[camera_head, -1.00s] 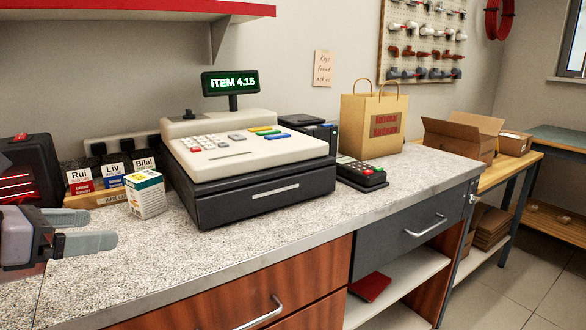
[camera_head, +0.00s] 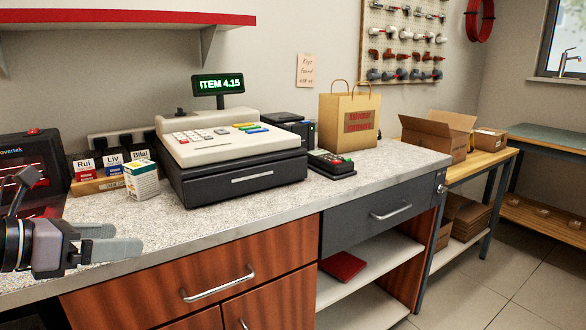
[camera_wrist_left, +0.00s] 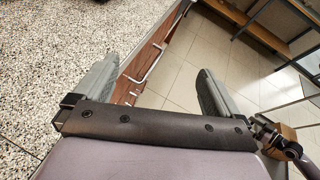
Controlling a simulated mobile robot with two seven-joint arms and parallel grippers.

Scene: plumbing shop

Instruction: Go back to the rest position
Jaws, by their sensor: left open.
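My left gripper (camera_head: 116,241) comes in from the left in the head view, above the front left part of the speckled counter (camera_head: 215,226). Its two grey fingers are apart with nothing between them. In the left wrist view the open fingers (camera_wrist_left: 152,88) point past the counter's front edge, with drawer fronts and floor tiles beyond. The small white, green and yellow box (camera_head: 142,180) stands upright on the counter, beyond the gripper and apart from it. My right gripper is in neither view.
A cash register (camera_head: 235,165), a card terminal (camera_head: 331,163) and a paper bag (camera_head: 349,122) stand on the counter. Name-labelled holders (camera_head: 112,163) stand at the left beside a dark device (camera_head: 28,165). Tiled floor is clear at right.

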